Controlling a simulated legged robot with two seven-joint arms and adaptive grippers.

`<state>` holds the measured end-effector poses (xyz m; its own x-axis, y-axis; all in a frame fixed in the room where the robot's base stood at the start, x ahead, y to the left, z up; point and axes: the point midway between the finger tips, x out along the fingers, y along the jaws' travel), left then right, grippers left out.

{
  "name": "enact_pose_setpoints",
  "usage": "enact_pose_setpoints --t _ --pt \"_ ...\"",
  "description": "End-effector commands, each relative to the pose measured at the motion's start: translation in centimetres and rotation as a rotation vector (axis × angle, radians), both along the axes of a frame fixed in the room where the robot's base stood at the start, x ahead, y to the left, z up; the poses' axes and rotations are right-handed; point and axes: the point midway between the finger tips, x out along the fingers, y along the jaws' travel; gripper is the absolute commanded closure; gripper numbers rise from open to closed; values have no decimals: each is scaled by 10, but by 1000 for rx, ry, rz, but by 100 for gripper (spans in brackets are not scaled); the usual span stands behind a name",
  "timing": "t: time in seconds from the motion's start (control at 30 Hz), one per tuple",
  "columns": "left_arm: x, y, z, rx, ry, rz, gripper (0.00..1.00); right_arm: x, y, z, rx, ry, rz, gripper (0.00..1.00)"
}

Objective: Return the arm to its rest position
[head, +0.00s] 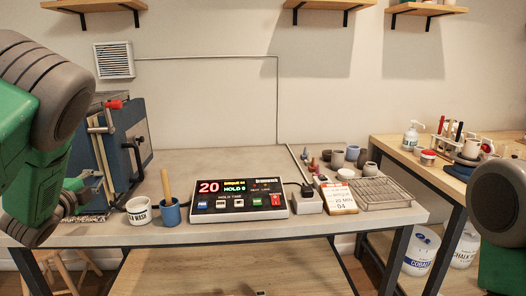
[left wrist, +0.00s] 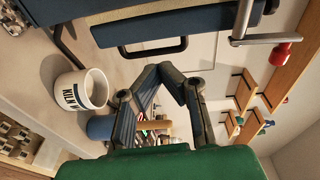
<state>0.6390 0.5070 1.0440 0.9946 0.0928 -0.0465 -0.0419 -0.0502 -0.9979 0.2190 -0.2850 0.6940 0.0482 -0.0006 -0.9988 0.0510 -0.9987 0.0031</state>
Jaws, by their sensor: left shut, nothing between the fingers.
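My left arm comes in at the left of the head view, in front of the blue kiln (head: 128,140). My left gripper (left wrist: 164,72) shows in the left wrist view with its dark fingers meeting at the tips. It is shut and holds nothing. The kiln's dark body (left wrist: 190,27) lies past the fingertips there.
The grey table (head: 230,165) holds a blue cup with a wooden handle in it (head: 171,213), a control box (head: 240,200), a card (head: 339,197), a wire rack (head: 381,192) and small pots. A wooden side table (head: 393,151) with bottles and tools stands right.

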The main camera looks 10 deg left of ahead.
Motion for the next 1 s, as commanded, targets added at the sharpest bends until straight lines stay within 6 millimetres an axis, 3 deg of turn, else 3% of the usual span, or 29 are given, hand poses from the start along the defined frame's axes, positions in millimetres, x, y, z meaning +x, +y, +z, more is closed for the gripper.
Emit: enact_pose_setpoints --t 0.17,0.27,0.4,0.5,0.63,0.8,0.9,1.0 --pt "-40 -22 -102 -275 193 112 100 0 0 0 0 1 0 100" --pt "-78 -44 -166 -458 330 210 100 0 0 0 0 1 0 100" --pt "-145 -83 -242 -689 521 367 100 0 0 0 0 1 1 100" --pt "-201 -115 -285 -832 656 496 100 0 0 0 0 1 1 100" --pt "-280 -159 -325 -987 830 683 100 0 0 0 0 1 1 100" --pt "-369 -203 -346 -1112 1010 908 100 0 0 0 0 1 0 100" --pt "-402 -219 -348 -1144 1071 997 100 0 0 0 0 1 0 100" --pt "-419 -227 -348 -1159 1105 1046 100 0 0 0 0 1 0 100"
